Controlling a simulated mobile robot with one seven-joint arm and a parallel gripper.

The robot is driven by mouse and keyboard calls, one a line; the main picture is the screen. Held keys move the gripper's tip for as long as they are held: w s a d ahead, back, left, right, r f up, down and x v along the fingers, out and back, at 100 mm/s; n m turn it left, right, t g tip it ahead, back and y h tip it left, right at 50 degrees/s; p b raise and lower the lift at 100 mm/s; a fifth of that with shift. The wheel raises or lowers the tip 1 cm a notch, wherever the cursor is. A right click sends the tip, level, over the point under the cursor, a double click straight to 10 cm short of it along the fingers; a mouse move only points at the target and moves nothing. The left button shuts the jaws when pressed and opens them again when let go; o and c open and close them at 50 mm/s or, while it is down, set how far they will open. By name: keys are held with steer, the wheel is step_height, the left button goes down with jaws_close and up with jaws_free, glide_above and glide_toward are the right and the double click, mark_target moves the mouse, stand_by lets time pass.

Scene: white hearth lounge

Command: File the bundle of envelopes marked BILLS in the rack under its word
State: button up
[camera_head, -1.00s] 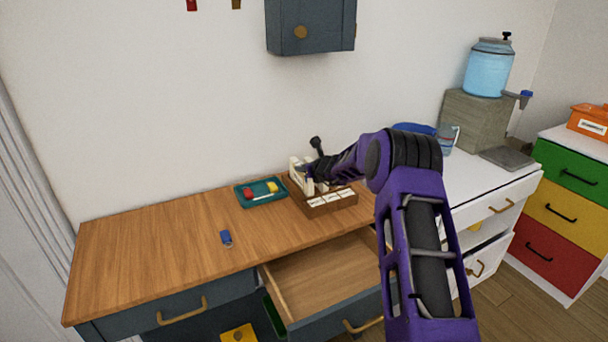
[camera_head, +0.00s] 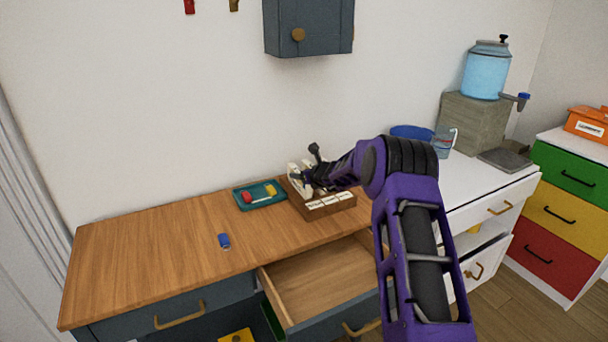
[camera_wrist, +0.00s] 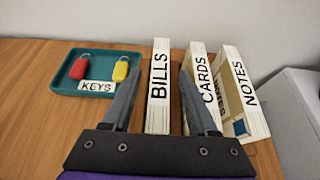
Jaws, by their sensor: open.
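The bundle of envelopes marked BILLS (camera_wrist: 159,88) stands upright in the wrist view, a cream block with its word along its edge. My gripper (camera_wrist: 160,88) is open, with one finger on each side of this bundle. Beside it on the right stand the bundles marked CARDS (camera_wrist: 199,68) and NOTES (camera_wrist: 238,78); my right finger lies between BILLS and CARDS. In the head view my gripper (camera_head: 306,178) is at the pale bundles, partly hiding them. The brown rack (camera_head: 332,210) has several white labels, too small to read here.
A teal tray (camera_head: 243,207) marked KEYS holds a red and a yellow key tag, left of the bundles. A blue object (camera_head: 224,241) lies on the wooden desk top (camera_head: 150,250). A desk drawer (camera_head: 320,275) stands open in front. The desk's left side is mostly clear.

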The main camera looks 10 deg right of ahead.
steer(key=shift+r, duration=0.2)
steer(key=shift+s+d, duration=0.1)
steer(key=shift+s, duration=0.1)
steer(key=b+v, duration=0.1)
steer(key=v, duration=1)
steer(key=shift+s+r, duration=0.15)
steer(key=shift+s, duration=0.1)
